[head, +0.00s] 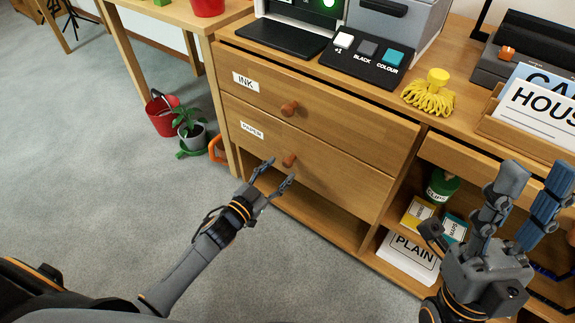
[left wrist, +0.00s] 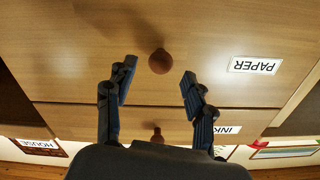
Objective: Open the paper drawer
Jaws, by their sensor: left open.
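The paper drawer (head: 335,180), labelled PAPER, is the lower of two wooden drawers in the cabinet and looks shut. Its round brown knob (head: 289,160) is at the middle of its front. My left gripper (head: 281,171) is open in front of this knob. In the left wrist view the knob (left wrist: 160,61) shows between the two spread fingertips (left wrist: 158,70), close to their line, with nothing gripped; I cannot tell whether they touch it. My right gripper (head: 535,178) is open and empty at the right, with its fingers pointing up.
The ink drawer (head: 330,120) above, with its own knob (head: 289,108), looks shut. An open shelf lies below the drawers. The carpet (head: 90,160) at the left is clear.

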